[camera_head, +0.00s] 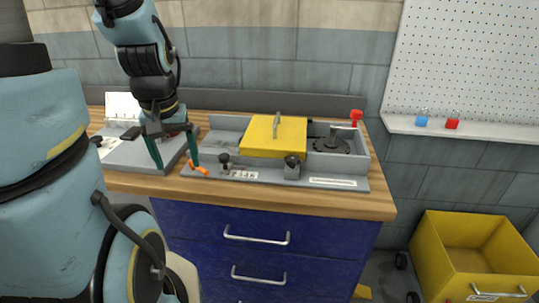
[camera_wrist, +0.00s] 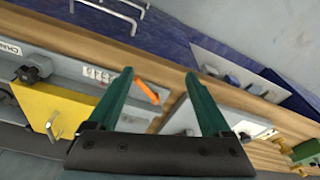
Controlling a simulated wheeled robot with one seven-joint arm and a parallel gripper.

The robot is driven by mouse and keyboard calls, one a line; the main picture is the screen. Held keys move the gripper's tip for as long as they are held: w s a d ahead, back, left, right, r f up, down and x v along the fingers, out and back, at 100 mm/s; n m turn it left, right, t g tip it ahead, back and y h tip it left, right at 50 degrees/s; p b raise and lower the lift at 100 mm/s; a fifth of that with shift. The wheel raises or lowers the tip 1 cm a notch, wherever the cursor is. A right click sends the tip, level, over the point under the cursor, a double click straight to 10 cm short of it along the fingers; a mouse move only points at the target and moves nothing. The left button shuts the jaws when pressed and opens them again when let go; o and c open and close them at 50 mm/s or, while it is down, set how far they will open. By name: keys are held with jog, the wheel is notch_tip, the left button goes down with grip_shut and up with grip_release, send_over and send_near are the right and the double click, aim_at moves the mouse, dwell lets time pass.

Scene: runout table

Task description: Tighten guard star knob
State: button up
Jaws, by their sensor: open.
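A grey fixture (camera_head: 270,177) stands on the wooden bench with a yellow guard (camera_head: 265,134) lying over its middle. A dark knob (camera_head: 224,160) stands at the front left of the guard. Another dark knob (camera_head: 292,160) sits on a grey block at the guard's front right; it also appears beside the yellow guard in the wrist view (camera_wrist: 28,74). I cannot tell which is the star knob. My gripper (camera_head: 177,167) is open and empty, left of the front-left knob, with its fingers pointing down. In the wrist view my gripper (camera_wrist: 158,76) hides the front-left knob.
An orange piece (camera_head: 198,168) lies at the fixture's left front corner, close to my right finger. A grey unit (camera_head: 140,152) stands left of the fixture. A red knob (camera_head: 356,115) and dark disc (camera_head: 332,146) are at its right. A yellow bin (camera_head: 470,250) stands on the floor.

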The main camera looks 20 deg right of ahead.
jog(key=w+d+m+t+b, duration=0.15)
jog(key=d+b, duration=0.35)
jog(key=d, duration=0.9)
jog(key=m+h+b, duration=0.1)
jog(key=m+b, duration=0.1)
jog(key=b, duration=0.2)
send_near(293, 159)
jog(key=shift+n+t, duration=0.25)
jog(key=shift+t, duration=0.1)
jog(key=x, duration=0.2)
jog(key=p+x, duration=0.1)
jog(key=x, duration=0.5)
jog(key=shift+s+a+f, duration=0.1)
jog(key=shift+s+f, duration=0.05)
jog(key=shift+s, duration=0.15)
jog(key=shift+h, duration=0.3)
grip_shut()
